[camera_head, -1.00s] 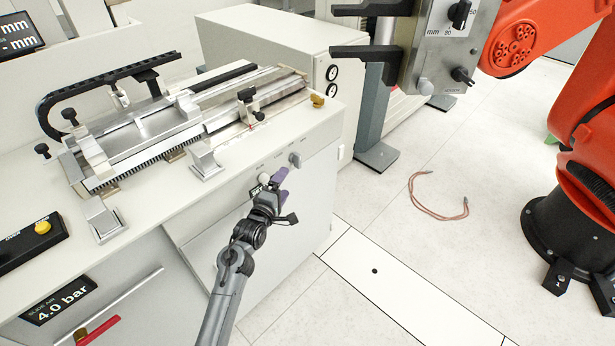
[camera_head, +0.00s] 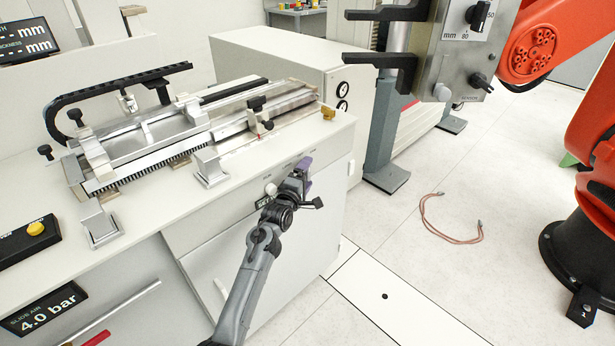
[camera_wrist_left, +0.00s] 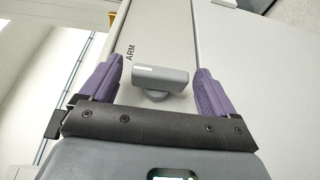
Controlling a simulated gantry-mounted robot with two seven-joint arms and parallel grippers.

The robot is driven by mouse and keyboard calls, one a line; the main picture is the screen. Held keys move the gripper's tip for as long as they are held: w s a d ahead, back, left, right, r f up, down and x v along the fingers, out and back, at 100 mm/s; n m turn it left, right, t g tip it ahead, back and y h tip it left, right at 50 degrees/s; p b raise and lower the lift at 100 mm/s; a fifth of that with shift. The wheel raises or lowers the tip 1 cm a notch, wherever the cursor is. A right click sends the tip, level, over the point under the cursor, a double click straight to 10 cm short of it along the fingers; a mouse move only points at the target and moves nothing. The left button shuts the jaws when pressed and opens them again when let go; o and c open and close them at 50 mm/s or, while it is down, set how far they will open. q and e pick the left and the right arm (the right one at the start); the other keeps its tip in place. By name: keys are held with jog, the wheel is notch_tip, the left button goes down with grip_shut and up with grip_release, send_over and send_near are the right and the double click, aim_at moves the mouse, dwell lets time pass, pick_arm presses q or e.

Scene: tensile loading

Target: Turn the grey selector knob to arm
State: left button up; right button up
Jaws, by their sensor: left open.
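The grey selector knob (camera_wrist_left: 160,78) shows in the left wrist view as a grey bar on a short round stem, with a white mark near its left end. The word ARM (camera_wrist_left: 130,52) is printed on the panel to its upper left. My left gripper (camera_head: 303,170) is open at the cabinet's front panel. Its two purple fingers (camera_wrist_left: 162,85) stand on either side of the knob, with a visible gap on each side. In the head view the gripper hides the knob. My right gripper is not in view.
A round white knob (camera_head: 271,188) sits just left of my left gripper on the panel. A metal slide rig (camera_head: 150,140) stands on the bench above. An orange robot arm (camera_head: 590,150) and a grey box with black prongs (camera_head: 455,50) are at right. A reddish cable (camera_head: 440,232) lies on the floor.

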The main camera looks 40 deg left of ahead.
pick_arm(q)
jog(key=shift+w+a, duration=0.2)
jog(key=shift+w, duration=0.45)
jog(key=c, duration=1)
jog(key=shift+o, duration=0.2)
jog(key=shift+r+p, duration=0.15)
jog(key=shift+p, duration=0.3)
jog(key=g+p, duration=0.2)
jog(key=p, duration=0.3)
jog(key=m+g+p, duration=0.1)
jog(key=g+p, duration=0.1)
jog(key=p, duration=0.3)
jog(key=m+g+h+p, duration=0.1)
jog(key=g+p, duration=0.1)
jog(key=p, duration=0.3)
jog(key=shift+r, duration=0.3)
jog(key=shift+f+m+g+p, duration=0.4)
jog(key=shift+g+p, duration=0.55)
jog(key=shift+g, duration=0.25)
jog(key=o, duration=1)
jog(key=shift+c, duration=0.2)
